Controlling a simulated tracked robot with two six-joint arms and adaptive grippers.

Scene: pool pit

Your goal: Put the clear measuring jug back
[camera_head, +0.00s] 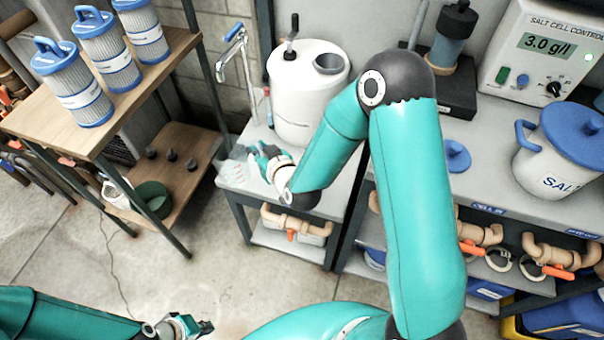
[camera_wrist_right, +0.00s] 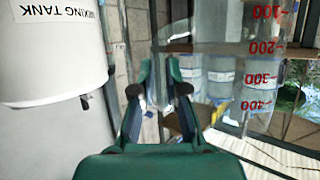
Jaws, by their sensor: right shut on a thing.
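The clear measuring jug (camera_head: 236,170) is at the left end of the grey bench, beside the white mixing tank. In the right wrist view the jug (camera_wrist_right: 255,50) shows red graduation marks, upside down like the tank's lettering. My right gripper (camera_head: 256,156) is shut on the jug, with its fingers (camera_wrist_right: 160,88) beside the clear wall; the exact grip is hard to see. I cannot tell whether the jug's base touches the bench. My left gripper (camera_head: 203,327) is low over the floor, away from the jug; its finger opening is too small to judge.
The white tank (camera_head: 300,105) stands just right of the jug, with a tap (camera_head: 236,40) behind. A wooden shelf (camera_head: 40,115) with blue-capped filters is at left. A salt bucket (camera_head: 548,165) and salt cell controller (camera_head: 530,90) are at right. Open floor lies in front.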

